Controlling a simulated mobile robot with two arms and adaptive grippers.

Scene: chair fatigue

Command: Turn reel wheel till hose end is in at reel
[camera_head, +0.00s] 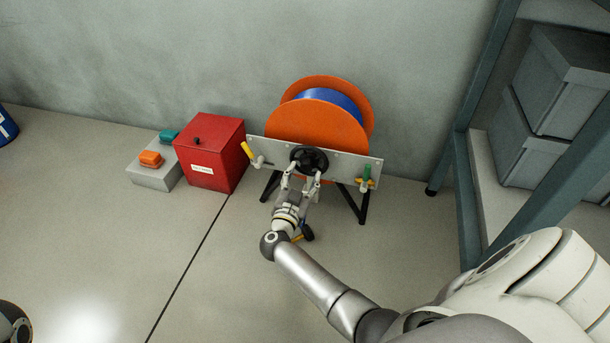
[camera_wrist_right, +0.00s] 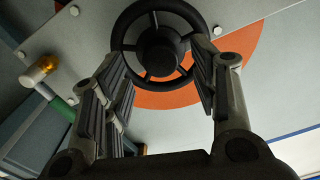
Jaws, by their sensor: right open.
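The hose reel (camera_head: 318,122) is an orange drum with blue hose (camera_head: 332,98) wound on it, standing behind a pale panel on black legs. The black spoked reel wheel (camera_head: 309,159) is mounted at the middle of the panel. My right gripper (camera_head: 302,174) is open just in front of the wheel, its fingers at the wheel's lower rim. In the right wrist view the wheel (camera_wrist_right: 160,48) lies between and beyond the spread fingers (camera_wrist_right: 160,80); contact cannot be told. A small black and yellow piece (camera_head: 306,233) is on the floor below, partly hidden by my gripper; I cannot tell whether it is the hose end.
A yellow lever (camera_head: 248,152) and a green lever (camera_head: 366,174) sit at the panel's ends. A red box (camera_head: 210,160) and a grey block with orange and teal buttons (camera_head: 155,178) stand left. A shelf rack (camera_head: 466,190) with grey boxes stands right.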

